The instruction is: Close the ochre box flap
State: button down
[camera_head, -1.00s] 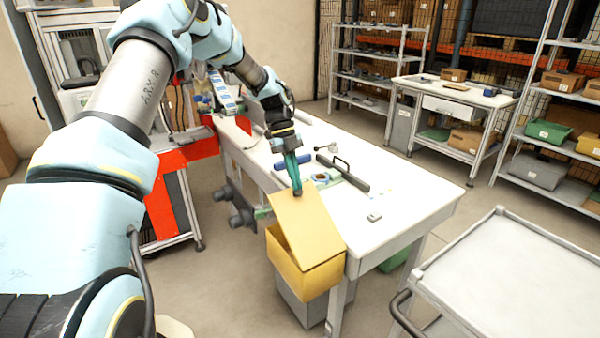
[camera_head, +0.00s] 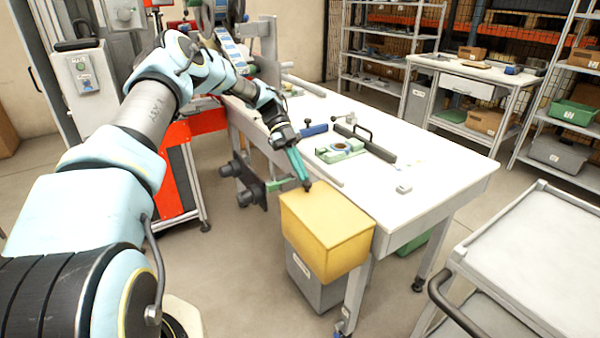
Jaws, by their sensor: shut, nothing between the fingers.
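The ochre box (camera_head: 330,258) is at the near left edge of the white table, above a grey bin. Its flap (camera_head: 325,212) lies flat across the top and covers the opening, so the inside is hidden. My gripper (camera_head: 307,186) is shut and empty. Its dark tip is at the back edge of the flap; I cannot tell whether it touches the flap.
The white table (camera_head: 430,185) holds a green fixture (camera_head: 340,150), a dark bar with a handle (camera_head: 366,143), a blue tool (camera_head: 312,130) and a small pale block (camera_head: 404,188). A grey cart (camera_head: 535,260) stands at the right. A grey bin (camera_head: 312,285) is below the box.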

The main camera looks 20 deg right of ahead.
jog(key=shift+a+f, duration=0.2)
jog(key=shift+f, duration=0.65)
jog(key=shift+s+d+r+b+v, duration=0.3)
jog(key=shift+s+r+b+v, duration=0.6)
jog(key=shift+v, duration=5.05)
jog(key=s+a+r+n+t, duration=0.2)
jog(key=a+n+t, duration=0.15)
jog(key=n, duration=0.55)
jog(key=s+a+n+t+p, duration=0.1)
jog(key=s+a+n+t, duration=0.1)
jog(key=s+a+n, duration=0.4)
jog(key=s+a+n+t+y+p, duration=0.1)
jog(key=s+a+n+t, duration=0.2)
jog(key=s+a+n, duration=0.3)
jog(key=s+a+n+t+p, duration=0.1)
jog(key=s+a+n, duration=0.5)
jog(key=a+n, duration=0.6)
jog(key=a+r+t, duration=0.1)
jog(key=a, duration=0.2)
jog(key=shift+s+a+t+y, duration=0.3)
jog(key=shift+a+t+y, duration=0.05)
jog(key=shift+a+y, duration=0.05)
